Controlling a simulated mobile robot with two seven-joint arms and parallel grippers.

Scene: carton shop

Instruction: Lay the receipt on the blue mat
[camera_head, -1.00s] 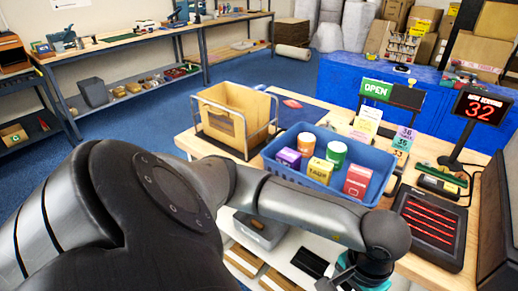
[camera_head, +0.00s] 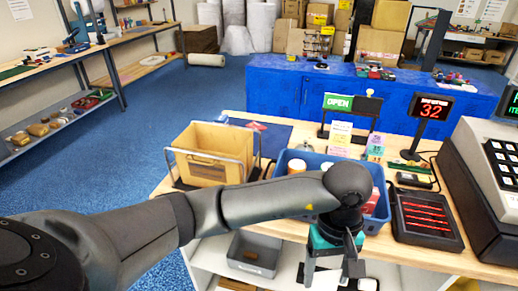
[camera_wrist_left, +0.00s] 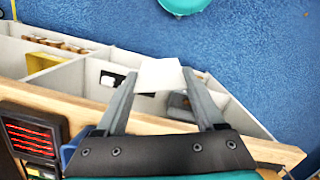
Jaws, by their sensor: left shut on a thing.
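My left gripper (camera_head: 332,272) hangs in front of the counter's front edge, below the blue crate, fingers pointing down. In the left wrist view its two fingers (camera_wrist_left: 160,82) are shut on a small white paper, the receipt (camera_wrist_left: 159,74), between their tips. The dark blue mat (camera_head: 272,145) lies flat on the counter behind and right of the wire rack, well away from the gripper. A small red item lies at its back edge. My right gripper is not in view.
A blue crate (camera_head: 375,222) with several tubs stands on the counter, partly hidden by my arm. A wire rack (camera_head: 214,152) with a tan carton is left of it. A sign stand (camera_head: 350,104), red-lit keypad (camera_head: 425,215) and cash register (camera_head: 490,170) stand around it.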

